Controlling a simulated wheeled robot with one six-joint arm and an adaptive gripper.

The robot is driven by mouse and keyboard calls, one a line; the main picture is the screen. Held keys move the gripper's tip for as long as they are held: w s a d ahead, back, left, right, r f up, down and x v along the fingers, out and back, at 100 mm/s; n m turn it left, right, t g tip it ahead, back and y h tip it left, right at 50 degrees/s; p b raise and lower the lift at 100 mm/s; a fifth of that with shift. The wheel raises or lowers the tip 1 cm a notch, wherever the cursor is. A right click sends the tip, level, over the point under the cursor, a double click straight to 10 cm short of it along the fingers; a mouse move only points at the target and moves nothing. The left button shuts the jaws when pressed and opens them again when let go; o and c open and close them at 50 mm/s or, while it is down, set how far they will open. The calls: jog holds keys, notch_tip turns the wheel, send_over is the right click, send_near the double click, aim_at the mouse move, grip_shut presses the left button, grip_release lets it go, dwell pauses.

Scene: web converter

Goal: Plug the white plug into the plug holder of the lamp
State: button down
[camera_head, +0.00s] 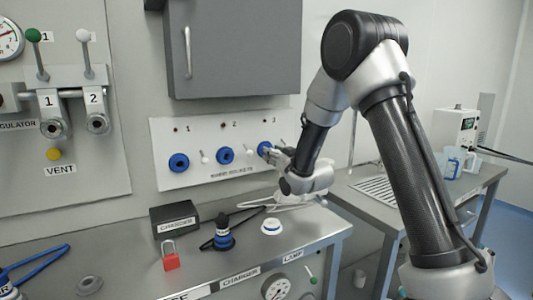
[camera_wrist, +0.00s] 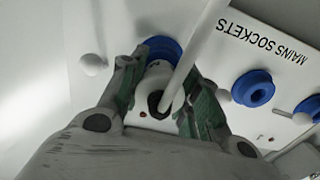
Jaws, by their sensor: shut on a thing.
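My gripper (camera_head: 279,154) is at the rightmost blue socket (camera_head: 264,149), number 3, on the wall panel. In the wrist view my gripper (camera_wrist: 158,90) is shut on the white plug (camera_wrist: 158,82), with a finger on each side. A white cable runs from the plug toward the camera. The blue socket (camera_wrist: 166,47) is right behind the plug; I cannot tell whether the plug sits in it or just in front. On the bench, a round white holder (camera_head: 271,226) stands behind the LAMP label (camera_head: 292,254), with nothing in it that I can make out.
A black-and-blue plug (camera_head: 223,238) with a black cable stands left of the white holder. A charger box (camera_head: 174,217) and a red padlock (camera_head: 170,258) are further left. White cable (camera_head: 290,200) lies at the bench's back right. A grey cabinet (camera_head: 235,50) hangs above the panel.

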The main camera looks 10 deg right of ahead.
jog(key=v, duration=0.7)
jog(key=shift+s, duration=0.15)
dwell(0.7)
